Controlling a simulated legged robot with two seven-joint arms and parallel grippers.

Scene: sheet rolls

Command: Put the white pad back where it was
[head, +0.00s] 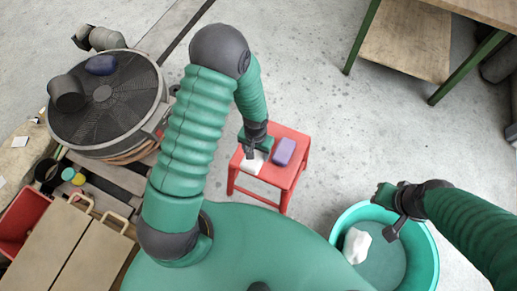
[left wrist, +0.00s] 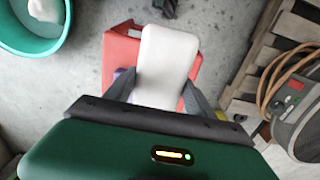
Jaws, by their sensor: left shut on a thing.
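The white pad (left wrist: 168,55) is between the two fingers of my left gripper (left wrist: 160,92), which is shut on it. In the head view, the white pad (head: 253,163) shows just below my left gripper (head: 250,152), over the left part of the red stool (head: 272,178). I cannot tell whether the pad touches the seat. A purple block (head: 285,151) lies on the stool's right part, and a little of it shows in the left wrist view. My right gripper (head: 392,212) is over the teal tub; its opening is unclear.
The teal tub (head: 429,250) holds a white lump (head: 356,245) and stands at the lower right. A wooden table with green legs (head: 362,36) is at the back right. A big round fan (head: 103,97) is at the left. Floor behind the stool is clear.

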